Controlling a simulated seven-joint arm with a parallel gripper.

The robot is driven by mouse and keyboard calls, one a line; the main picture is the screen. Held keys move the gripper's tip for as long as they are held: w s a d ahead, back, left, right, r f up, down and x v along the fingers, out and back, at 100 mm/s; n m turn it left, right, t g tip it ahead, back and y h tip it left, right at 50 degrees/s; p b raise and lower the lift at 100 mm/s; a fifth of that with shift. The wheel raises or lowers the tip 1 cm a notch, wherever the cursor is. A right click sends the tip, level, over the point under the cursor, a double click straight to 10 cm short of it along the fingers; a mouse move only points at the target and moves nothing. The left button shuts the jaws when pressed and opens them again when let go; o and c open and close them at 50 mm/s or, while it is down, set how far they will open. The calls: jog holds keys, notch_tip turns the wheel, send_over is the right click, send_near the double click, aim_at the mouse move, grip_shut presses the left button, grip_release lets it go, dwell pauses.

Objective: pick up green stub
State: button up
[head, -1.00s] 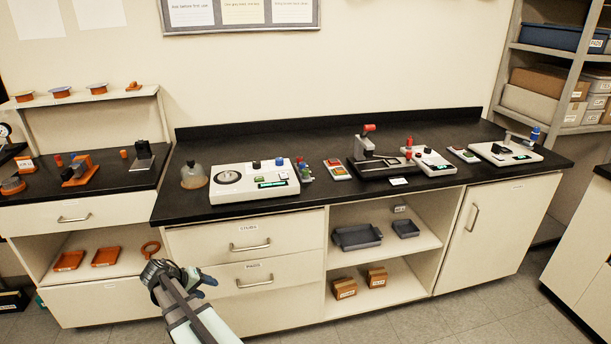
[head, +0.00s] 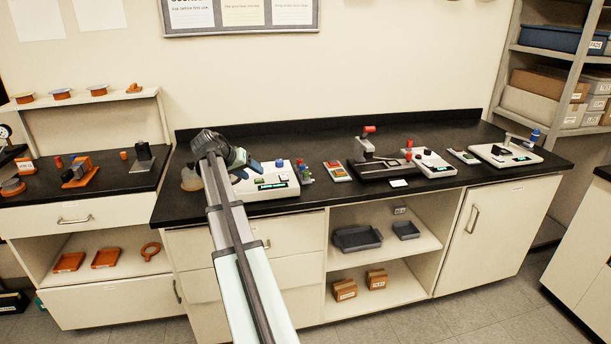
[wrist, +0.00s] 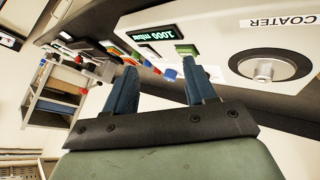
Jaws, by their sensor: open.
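Small coloured pieces, with blue, green and red among them, stand in a little rack (head: 306,174) just right of the white coater unit (head: 274,188) on the black bench. They are too small to pick out the green stub for sure. My gripper (head: 249,170) is over the coater, left of the rack, and hides part of the unit. In the wrist view, my open gripper (wrist: 160,70) has nothing between its blue fingers. Small red and blue pieces show beyond the fingertips. The coater (wrist: 275,40) shows at upper right.
A glass dome (head: 190,178) stands left of the coater, partly behind my arm. A tray of coloured pads (head: 337,171) lies right of the rack, then a dark device with a red knob (head: 370,158). Open shelves with grey bins (head: 357,238) are below the bench.

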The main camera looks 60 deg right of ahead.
jog(key=s+d, duration=0.1)
jog(key=d, duration=0.2)
jog(key=s+d+y, duration=0.1)
jog(key=d, duration=0.2)
jog(key=s+d+r+t+y, duration=0.1)
jog(key=d, duration=0.1)
jog(key=shift+s+d+r+m, duration=0.1)
jog(key=shift+s+d+m, duration=0.2)
jog(key=shift+d, duration=0.1)
jog(key=t+y, duration=0.2)
jog(key=y, duration=0.1)
send_near(305, 171)
notch_tip(305, 171, up, 4)
jog(key=s+a, duration=0.1)
jog(key=a, duration=0.1)
jog(key=shift+m, duration=0.3)
jog(key=x, duration=1.3)
jog(key=shift+w+d, duration=0.2)
jog(key=shift+d, duration=0.15)
jog(key=shift+t, duration=0.3)
grip_shut()
